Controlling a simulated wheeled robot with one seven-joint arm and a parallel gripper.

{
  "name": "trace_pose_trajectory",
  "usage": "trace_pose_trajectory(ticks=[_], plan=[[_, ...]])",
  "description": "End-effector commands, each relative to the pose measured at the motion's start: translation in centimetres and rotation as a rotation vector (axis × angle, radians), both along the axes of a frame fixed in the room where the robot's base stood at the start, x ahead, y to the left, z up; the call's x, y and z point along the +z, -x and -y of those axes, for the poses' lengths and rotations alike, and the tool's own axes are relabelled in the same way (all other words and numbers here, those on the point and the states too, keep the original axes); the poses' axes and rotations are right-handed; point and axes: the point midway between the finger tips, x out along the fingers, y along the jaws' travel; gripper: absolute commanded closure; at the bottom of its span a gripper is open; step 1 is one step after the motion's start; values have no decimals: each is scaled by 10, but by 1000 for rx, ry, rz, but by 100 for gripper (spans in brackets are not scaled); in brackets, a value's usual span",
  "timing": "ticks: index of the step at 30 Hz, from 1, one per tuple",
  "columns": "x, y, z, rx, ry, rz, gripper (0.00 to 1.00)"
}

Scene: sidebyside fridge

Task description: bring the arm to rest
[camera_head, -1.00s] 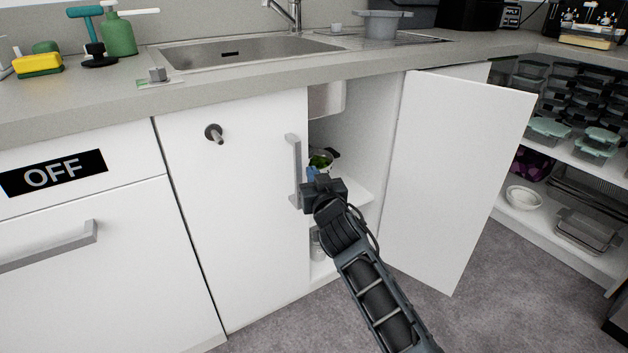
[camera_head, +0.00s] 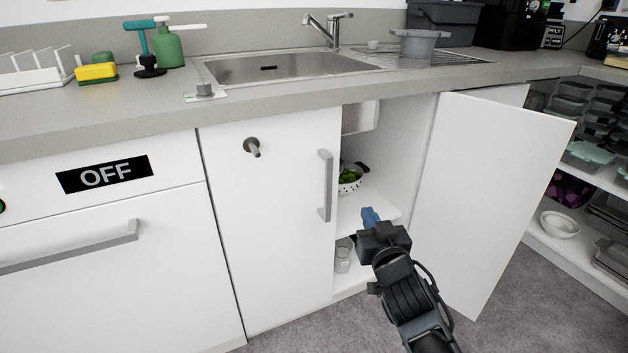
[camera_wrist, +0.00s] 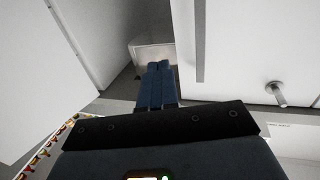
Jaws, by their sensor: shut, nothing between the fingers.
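My gripper (camera_head: 370,216) is in front of the opened sink cabinet, near the edge of its shelf (camera_head: 365,204). Its blue fingers (camera_wrist: 158,82) are shut together and hold nothing, as the wrist view shows. My dark arm reaches up to it from the lower right of the head view. The left cabinet door (camera_head: 268,220) is closed, with its vertical handle (camera_head: 325,186) to the left of my gripper. The right cabinet door (camera_head: 497,190) stands wide open, to the right of my gripper. In the wrist view, a door panel (camera_wrist: 60,45) is at the left.
A white colander (camera_head: 350,180) with green contents sits on the shelf, and a glass jar (camera_head: 343,256) stands below. The counter edge (camera_head: 270,112) runs above the cabinet. Open shelves with containers and a white bowl (camera_head: 560,224) are at the right. Grey floor (camera_head: 530,290) is free there.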

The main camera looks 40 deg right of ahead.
Motion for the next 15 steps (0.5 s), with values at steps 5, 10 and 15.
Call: trace_pose_trajectory(ticks=[5, 10, 15], plan=[[0, 1, 0, 0, 0, 0, 100], [-11, 12, -19, 29, -9, -14, 100], [-35, 55, -76, 122, -31, -56, 100]])
